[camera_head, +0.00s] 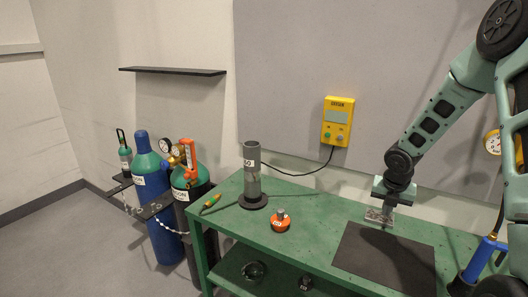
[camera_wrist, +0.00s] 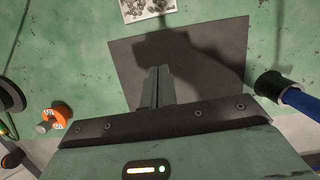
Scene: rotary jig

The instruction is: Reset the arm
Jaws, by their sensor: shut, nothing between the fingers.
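My arm comes in from the right in the head view, bent down at the wrist. My gripper (camera_head: 379,216) is above the green table (camera_head: 319,243), near the back edge of the black mat (camera_head: 386,258). In the wrist view my gripper (camera_wrist: 160,73) points down with its fingers together and nothing between them. The mat also shows in the wrist view (camera_wrist: 215,60), with the arm's shadow across it.
A blue-handled tool (camera_head: 480,260) stands at the right. A yellow box (camera_head: 338,121) hangs on the wall. Gas bottles (camera_head: 160,215) stand left of the table.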

